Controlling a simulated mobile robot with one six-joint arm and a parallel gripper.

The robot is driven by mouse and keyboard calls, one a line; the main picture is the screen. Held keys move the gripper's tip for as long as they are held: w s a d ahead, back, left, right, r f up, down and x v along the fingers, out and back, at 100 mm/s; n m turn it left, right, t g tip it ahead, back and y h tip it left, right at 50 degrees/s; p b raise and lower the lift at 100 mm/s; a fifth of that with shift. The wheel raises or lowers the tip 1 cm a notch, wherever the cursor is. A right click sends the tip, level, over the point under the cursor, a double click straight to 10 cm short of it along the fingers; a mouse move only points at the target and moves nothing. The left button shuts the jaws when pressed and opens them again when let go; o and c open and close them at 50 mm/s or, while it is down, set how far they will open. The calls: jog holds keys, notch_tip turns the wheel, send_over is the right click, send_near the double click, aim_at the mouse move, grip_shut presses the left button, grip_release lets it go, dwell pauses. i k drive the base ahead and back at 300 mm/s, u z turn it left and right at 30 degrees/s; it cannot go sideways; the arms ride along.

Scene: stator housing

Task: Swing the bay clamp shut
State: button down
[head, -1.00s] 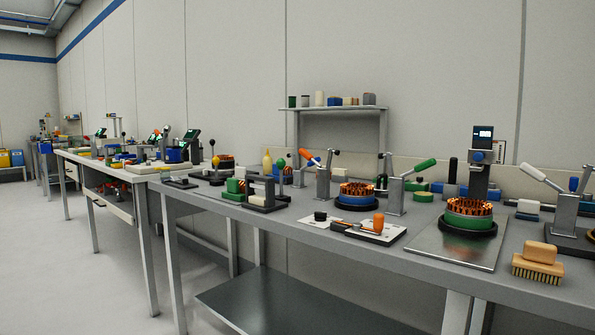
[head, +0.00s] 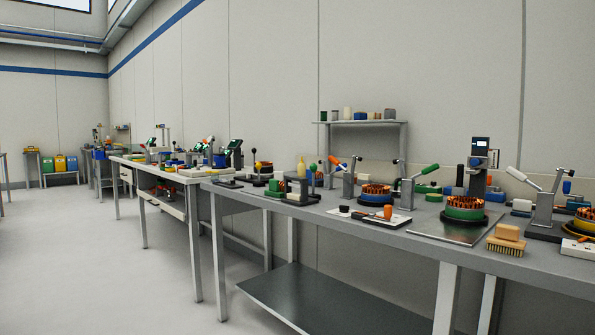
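Several toggle clamps stand on the near bench, and I cannot tell which is the bay clamp. One has a grey post (head: 408,191) and a raised green handle (head: 430,169). Another, to its left, has a grey post (head: 348,186) and an orange handle (head: 334,160). A third, at the right, has a grey post (head: 543,207) and a raised white handle (head: 516,174). Copper-wound stators stand near them: one on a blue ring (head: 376,200), one on a green ring (head: 464,213), one on a yellow ring (head: 582,228) cut by the right edge. My gripper is out of view.
The near bench (head: 400,237) has a metal plate (head: 440,230), a brush (head: 505,246) and a white board with an orange-handled tool (head: 388,212). A second bench (head: 204,172) stands further left. The floor (head: 90,270) at left is clear.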

aim_at(338, 169)
jog(key=u, duration=0.4)
jog(key=i, duration=1.65)
jog(key=z, duration=0.5)
jog(key=k, duration=0.7)
jog(key=z, duration=0.2)
jog(key=i, duration=0.7)
jog(key=u, duration=0.05)
